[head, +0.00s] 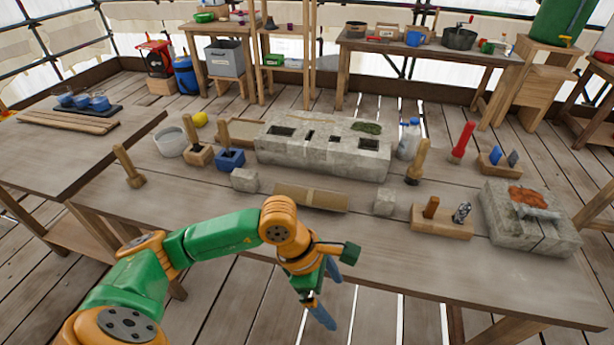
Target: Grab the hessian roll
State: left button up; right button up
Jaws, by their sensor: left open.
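The hessian roll (311,197) looks to be the tan cylinder with a paler band, lying crosswise near the front of the workbench (400,270). It lies between two small grey stone blocks, one on the left (245,180) and one on the right (384,202). My left gripper (331,293) is open and empty, with its blue fingers spread. In the picture it shows below the roll, at the bench's front edge, apart from the roll. My right gripper does not show.
A large pale stone block with slots (323,149) stands behind the roll. A wooden holder (442,220) and a stone slab with an orange patch (529,215) are at the right. A wooden mallet (128,167) stands at the left.

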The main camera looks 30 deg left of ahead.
aim_at(309, 197)
jog(key=i+j, duration=0.85)
jog(key=j, duration=0.2)
